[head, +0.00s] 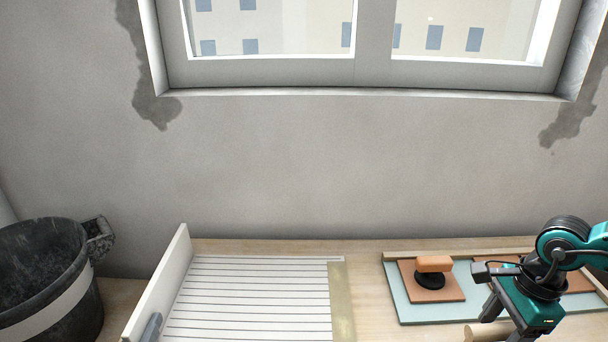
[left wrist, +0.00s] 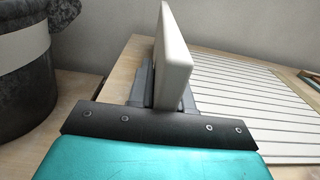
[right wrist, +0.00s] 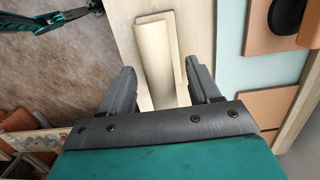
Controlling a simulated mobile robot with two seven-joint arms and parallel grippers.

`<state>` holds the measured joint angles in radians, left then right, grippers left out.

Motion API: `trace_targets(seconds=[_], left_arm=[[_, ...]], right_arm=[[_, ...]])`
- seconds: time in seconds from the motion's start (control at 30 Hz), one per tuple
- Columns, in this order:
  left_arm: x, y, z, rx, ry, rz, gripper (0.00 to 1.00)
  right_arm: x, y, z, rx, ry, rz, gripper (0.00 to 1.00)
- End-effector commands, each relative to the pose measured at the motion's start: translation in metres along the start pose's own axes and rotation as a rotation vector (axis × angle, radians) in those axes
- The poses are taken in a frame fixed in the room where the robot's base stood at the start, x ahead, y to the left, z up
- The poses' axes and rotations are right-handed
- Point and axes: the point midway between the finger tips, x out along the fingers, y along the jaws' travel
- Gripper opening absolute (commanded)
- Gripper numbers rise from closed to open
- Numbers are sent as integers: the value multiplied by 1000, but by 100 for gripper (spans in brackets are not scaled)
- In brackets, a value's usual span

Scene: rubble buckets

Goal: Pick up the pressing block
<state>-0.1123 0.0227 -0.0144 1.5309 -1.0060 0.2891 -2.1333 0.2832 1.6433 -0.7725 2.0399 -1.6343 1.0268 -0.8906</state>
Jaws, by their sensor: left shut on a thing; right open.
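A pale wooden block, which looks like the pressing block (head: 478,332), lies on the table at the lower right of the head view, partly cut off by the frame edge. In the right wrist view the block (right wrist: 156,52) extends between the fingers of my right gripper (right wrist: 162,92). That gripper is open, with a finger on each side and no clear grip on the block. My left gripper (left wrist: 165,92) is shut on an upright white board (left wrist: 172,50). This board (head: 165,280) stands along the left edge of a white ribbed panel (head: 245,300).
A pale green board (head: 400,302) lies at the right with terracotta tiles (head: 452,296). A black pad with an orange handle (head: 434,264) sits on one tile. A dark bucket (head: 60,262) stands at the left. A wall with a window (head: 370,75) closes off the back.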

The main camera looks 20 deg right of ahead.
Motion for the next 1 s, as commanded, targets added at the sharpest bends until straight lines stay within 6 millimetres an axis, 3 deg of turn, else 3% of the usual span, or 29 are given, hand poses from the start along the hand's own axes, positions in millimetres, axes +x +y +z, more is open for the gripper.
trace_targets(seconds=[0.13, 0.4, 1.0], left_arm=[[0, 0, 0, 0, -1, 0, 0], [0, 0, 0, 0, -1, 0, 0], [0, 0, 0, 0, -1, 0, 0]], right_arm=[[15, 0, 1, 0, -2, 1, 62], [16, 0, 1, 0, -1, 0, 60], [16, 0, 1, 0, -2, 0, 2]])
